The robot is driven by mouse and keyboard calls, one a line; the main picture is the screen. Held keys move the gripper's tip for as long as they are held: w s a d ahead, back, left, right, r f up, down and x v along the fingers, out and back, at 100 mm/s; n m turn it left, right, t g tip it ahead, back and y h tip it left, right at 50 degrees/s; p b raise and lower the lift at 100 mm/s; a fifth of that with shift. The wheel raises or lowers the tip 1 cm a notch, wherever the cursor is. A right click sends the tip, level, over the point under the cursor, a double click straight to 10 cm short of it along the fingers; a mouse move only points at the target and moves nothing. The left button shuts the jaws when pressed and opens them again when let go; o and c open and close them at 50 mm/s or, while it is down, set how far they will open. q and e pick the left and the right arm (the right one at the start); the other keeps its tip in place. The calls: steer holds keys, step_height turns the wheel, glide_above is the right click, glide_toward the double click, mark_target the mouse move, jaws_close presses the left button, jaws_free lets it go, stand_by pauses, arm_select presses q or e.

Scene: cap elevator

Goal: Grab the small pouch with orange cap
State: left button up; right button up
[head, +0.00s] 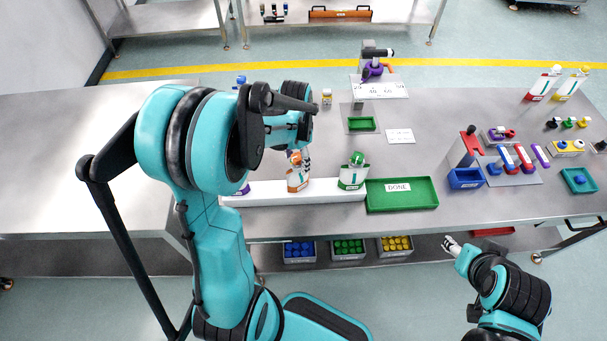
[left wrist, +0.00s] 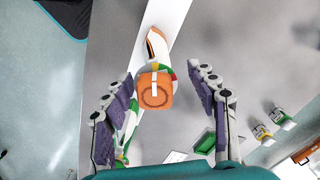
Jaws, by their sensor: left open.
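The small pouch with the orange cap (head: 296,180) stands on the white rack (head: 265,195) at the table's front edge. My left gripper (head: 304,158) is open and close above its cap in the head view. In the left wrist view, the orange cap (left wrist: 155,91) sits between the two spread purple-padded fingers of the left gripper (left wrist: 162,78), with gaps on both sides. The pouch's body is partly hidden behind the cap. My right gripper (head: 452,246) hangs in front of the table at the right, empty as far as I see; its finger opening is unclear.
A green-capped pouch (head: 353,174) stands to the right on the same rack, and a purple-marked one (head: 242,188) is partly hidden by my left arm. A green DONE tray (head: 402,194) lies right of the rack. The left table (head: 60,160) is bare.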

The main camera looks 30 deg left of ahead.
mark_target(298, 171)
arm_select(q)
steer(key=f+b, duration=0.1)
steer(key=f, duration=0.5)
steer(key=shift+d+b, duration=0.2)
steer(key=shift+b, duration=0.15)
steer(key=shift+s+r, duration=0.1)
jaws_close()
